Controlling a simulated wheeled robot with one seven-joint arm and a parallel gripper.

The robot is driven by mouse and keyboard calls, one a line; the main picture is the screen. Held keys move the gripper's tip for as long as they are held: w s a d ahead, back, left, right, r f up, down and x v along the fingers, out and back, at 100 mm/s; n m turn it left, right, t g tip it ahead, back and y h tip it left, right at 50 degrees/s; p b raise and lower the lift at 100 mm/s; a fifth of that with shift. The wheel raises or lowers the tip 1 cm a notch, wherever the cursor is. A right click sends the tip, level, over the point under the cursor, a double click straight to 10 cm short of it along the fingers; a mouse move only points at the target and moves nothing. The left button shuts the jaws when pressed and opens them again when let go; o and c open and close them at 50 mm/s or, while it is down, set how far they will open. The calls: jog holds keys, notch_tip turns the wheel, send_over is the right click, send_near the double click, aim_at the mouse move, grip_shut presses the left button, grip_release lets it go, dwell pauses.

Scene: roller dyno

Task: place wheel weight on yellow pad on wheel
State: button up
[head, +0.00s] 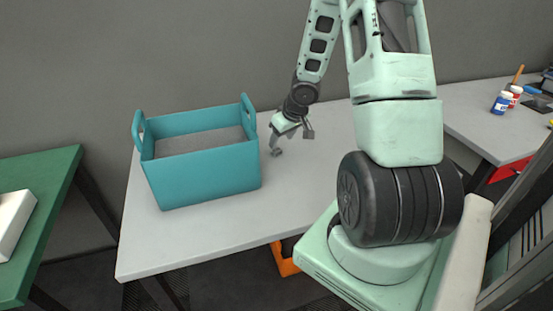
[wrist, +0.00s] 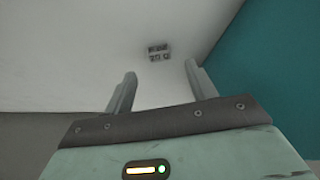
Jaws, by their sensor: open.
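A small grey block with dark markings, likely the wheel weight (wrist: 158,51), lies on the pale table, ahead of and between my fingertips in the wrist view. My gripper (wrist: 160,70) is open, with nothing between its fingers. In the head view my gripper (head: 291,142) is low over the table, just right of the teal bin. There I cannot clearly separate the weight from the fingers. The wheel and its yellow pad are not in view.
The open teal bin (head: 208,177) stands close left of my gripper; its wall fills the wrist view's right side. The grey table (head: 190,235) is clear in front. A green table (head: 50,190) is at left. Bottles (head: 502,103) stand on a right-hand bench.

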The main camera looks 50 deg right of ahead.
aim_at(277, 150)
jog(key=shift+b+x, duration=1.75)
jog(key=shift+x, duration=1)
jog(key=shift+s, duration=0.1)
jog(key=c, duration=1.1)
jog(key=shift+r, duration=0.15)
